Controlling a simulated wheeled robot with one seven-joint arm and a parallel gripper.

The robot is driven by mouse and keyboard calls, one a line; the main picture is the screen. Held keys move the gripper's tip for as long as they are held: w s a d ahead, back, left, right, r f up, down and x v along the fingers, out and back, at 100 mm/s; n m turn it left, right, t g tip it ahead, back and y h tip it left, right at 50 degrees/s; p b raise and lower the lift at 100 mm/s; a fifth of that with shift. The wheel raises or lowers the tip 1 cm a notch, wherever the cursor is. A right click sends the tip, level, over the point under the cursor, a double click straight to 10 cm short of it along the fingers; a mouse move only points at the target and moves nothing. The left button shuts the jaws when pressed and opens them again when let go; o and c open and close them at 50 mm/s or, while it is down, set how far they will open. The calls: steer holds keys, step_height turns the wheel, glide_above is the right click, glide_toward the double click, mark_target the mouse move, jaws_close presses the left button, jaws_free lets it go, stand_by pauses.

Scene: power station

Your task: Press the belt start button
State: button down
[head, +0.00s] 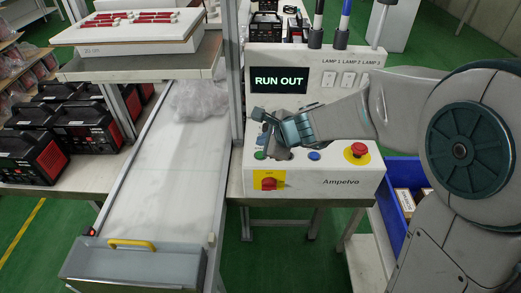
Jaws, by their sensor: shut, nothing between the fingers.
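The white control box (335,185) marked "Ampelvo" stands right of the belt, with a screen (279,81) reading "RUN OUT". On its sloped panel a green button (260,155) shows at the left, partly hidden by my gripper. A blue button (314,155) and a red mushroom button (357,150) on yellow sit further right. A red knob (268,184) on a yellow plate is on the front face. My gripper (262,130) is shut and empty, over the panel's left part, close to the green button. I cannot tell whether it touches it. No button label is readable.
The white belt (165,170) runs at the left, with a clear plastic bag (198,100) and a grey box with yellow handle (133,265). A metal post (234,70) stands beside the control box. A blue crate (403,175) is at right. Black-red units (85,130) stand left.

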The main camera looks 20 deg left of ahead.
step_height(320, 180, up, 3)
steer(key=shift+r+p, duration=0.2)
steer(key=shift+p, duration=0.95)
steer(key=shift+f, duration=0.1)
steer(key=s+d+n+h, duration=0.2)
steer(key=s+d+n, duration=0.3)
steer(key=d, duration=0.4)
steer(key=s+d+r+n+g+h, duration=0.1)
steer(key=s+d+n+h, duration=0.2)
steer(key=d, duration=0.7)
steer(key=s+d+r+n+g+h, duration=0.1)
steer(key=s+d+n+h, duration=0.1)
steer(key=s+d+n, duration=0.5)
steer(key=s+d, duration=0.2)
steer(key=s, duration=0.1)
steer(key=shift+s+d+r+n+h, duration=0.2)
steer(key=shift+s+d+n+h, duration=0.1)
steer(key=shift+d+n, duration=0.1)
